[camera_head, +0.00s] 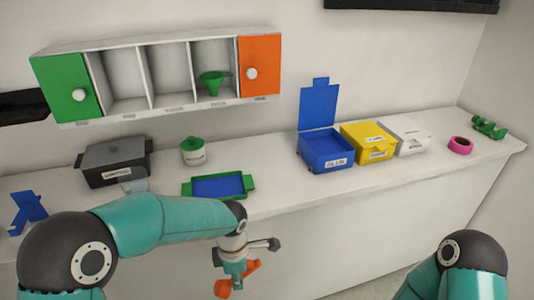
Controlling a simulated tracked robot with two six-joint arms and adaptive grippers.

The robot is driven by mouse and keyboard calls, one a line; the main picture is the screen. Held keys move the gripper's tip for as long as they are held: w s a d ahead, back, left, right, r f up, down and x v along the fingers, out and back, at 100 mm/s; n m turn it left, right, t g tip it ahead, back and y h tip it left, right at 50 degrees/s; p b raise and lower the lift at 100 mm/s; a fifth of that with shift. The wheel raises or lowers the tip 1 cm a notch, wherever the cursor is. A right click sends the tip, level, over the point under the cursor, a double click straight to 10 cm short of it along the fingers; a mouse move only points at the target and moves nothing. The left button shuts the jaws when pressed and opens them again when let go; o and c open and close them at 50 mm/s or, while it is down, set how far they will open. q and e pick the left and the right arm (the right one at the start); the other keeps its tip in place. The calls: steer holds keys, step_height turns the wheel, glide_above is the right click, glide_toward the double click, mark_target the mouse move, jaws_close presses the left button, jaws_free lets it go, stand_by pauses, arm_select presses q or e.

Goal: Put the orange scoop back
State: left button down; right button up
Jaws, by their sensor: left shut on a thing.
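My left gripper (235,268) hangs in front of the counter, low in the middle of the head view. It is shut on the orange scoop (222,288), which shows as orange parts below and to the right of the fingers. The gripper hides part of the scoop. The scoop is apart from the counter. My right arm shows at the lower right, but its gripper is out of view.
The wall cabinet (104,45) has a green door, an orange door and open compartments, one with a green funnel (214,81).

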arm_select(q)
steer(key=w+a+f+m, duration=0.1)
steer(key=a+f+m, duration=0.1)
steer(key=a+m, duration=1)
steer(key=m, duration=0.8)
steer(key=shift+a+f, duration=0.2)
steer(key=shift+f, duration=0.15)
